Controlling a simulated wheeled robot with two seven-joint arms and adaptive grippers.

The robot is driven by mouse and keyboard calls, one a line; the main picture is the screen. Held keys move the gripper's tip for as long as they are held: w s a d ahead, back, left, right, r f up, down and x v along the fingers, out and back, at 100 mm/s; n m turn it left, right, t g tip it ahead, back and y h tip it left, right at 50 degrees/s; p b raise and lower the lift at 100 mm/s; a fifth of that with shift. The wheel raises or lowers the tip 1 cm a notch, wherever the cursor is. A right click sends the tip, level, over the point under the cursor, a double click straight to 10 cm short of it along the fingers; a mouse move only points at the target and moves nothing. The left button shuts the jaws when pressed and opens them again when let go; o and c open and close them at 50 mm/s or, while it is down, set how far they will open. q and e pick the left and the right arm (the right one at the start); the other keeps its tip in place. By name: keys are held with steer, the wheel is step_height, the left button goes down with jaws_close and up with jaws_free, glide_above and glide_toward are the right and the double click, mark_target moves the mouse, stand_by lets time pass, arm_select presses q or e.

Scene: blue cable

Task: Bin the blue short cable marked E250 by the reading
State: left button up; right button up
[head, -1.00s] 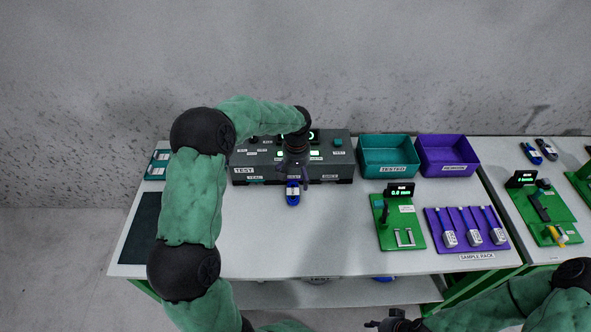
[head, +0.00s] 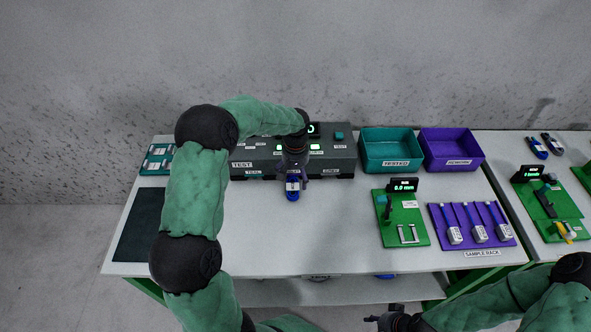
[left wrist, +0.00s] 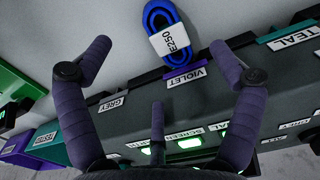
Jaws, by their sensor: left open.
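The blue short cable (head: 292,187) lies coiled on the table against the front of the dark test box (head: 330,166). In the left wrist view the cable (left wrist: 163,20) carries a white tag reading E250 and sits by the VIOLET label; whether it is plugged in there I cannot tell. The box's small screen is mostly hidden by my left arm. My right gripper (head: 398,320) is at the bottom edge, its jaws unclear.
A teal bin (head: 364,152) marked TESTED and a purple bin (head: 428,155) stand right of the box. A green gauge board (head: 389,232) reading 0.0 mm and a purple sample rack (head: 489,240) lie in front. The table's middle is clear.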

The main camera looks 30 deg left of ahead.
mark_target(296, 189)
arm_select(q)
step_height(296, 189, down, 7)
steer(key=shift+f+b, duration=0.1)
steer(key=shift+b, duration=0.65)
steer(key=c, duration=1.3)
